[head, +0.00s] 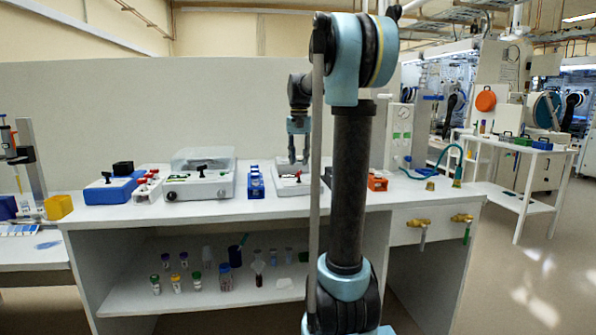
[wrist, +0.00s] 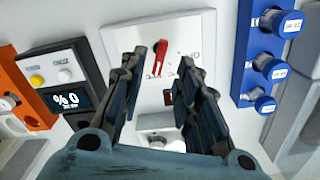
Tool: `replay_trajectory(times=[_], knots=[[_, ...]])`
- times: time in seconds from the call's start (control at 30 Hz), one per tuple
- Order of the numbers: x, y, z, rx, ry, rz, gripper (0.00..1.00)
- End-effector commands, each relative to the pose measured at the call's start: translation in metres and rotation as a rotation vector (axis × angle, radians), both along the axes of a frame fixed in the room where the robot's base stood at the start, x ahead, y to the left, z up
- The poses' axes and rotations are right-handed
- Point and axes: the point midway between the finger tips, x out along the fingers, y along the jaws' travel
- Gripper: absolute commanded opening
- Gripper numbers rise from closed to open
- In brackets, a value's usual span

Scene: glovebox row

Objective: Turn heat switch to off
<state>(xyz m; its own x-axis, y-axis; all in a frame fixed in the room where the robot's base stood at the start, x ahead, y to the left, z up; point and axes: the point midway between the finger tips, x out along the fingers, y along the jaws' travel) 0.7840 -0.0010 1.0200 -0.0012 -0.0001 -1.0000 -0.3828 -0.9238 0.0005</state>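A red lever switch (wrist: 160,55) stands on the white top panel of a box (wrist: 205,25) in the wrist view. Printing beside it is partly hidden and too small to read surely. My gripper (wrist: 161,63) is open, its two fingers apart on either side of the lever in this view, with nothing between them that I can see held. Whether a finger touches the lever I cannot tell. In the head view my gripper (head: 298,160) points down over the white box (head: 285,187), which sits on the bench; its switch is hard to make out there.
In the wrist view, a blue rack with capped vials (wrist: 240,65) lies right of the box. A dark unit with a display (wrist: 62,95) and an orange block (wrist: 20,85) lie left. In the head view, a larger white device (head: 200,185) stands further left on the bench.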

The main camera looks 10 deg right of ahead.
Motion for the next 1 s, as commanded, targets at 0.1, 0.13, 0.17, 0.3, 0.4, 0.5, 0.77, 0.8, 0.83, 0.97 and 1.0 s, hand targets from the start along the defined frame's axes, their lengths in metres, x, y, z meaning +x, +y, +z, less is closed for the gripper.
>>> replay_trajectory(times=[0.1,0.13,0.17,0.3,0.4,0.5,0.77,0.8,0.83,0.97,1.0], knots=[[0.0,0.0,-0.018,0.0,0.0,0.0,0.3],[0.0,0.0,-0.022,0.0,0.0,0.0,0.3],[0.0,0.0,-0.026,0.0,0.0,0.0,0.3],[0.0,0.0,-0.037,0.0,0.0,0.0,0.3],[0.0,0.0,-0.041,0.0,0.0,0.0,0.3],[0.0,0.0,-0.043,0.0,0.0,0.0,0.3],[0.0,0.0,-0.043,0.0,0.0,0.0,0.16],[0.0,0.0,-0.043,0.0,0.0,0.0,0.07],[0.0,0.0,-0.043,0.0,0.0,0.0,0.01],[0.0,0.0,-0.043,0.0,0.0,0.0,0.0],[0.0,0.0,-0.042,0.0,0.0,0.0,0.0]])
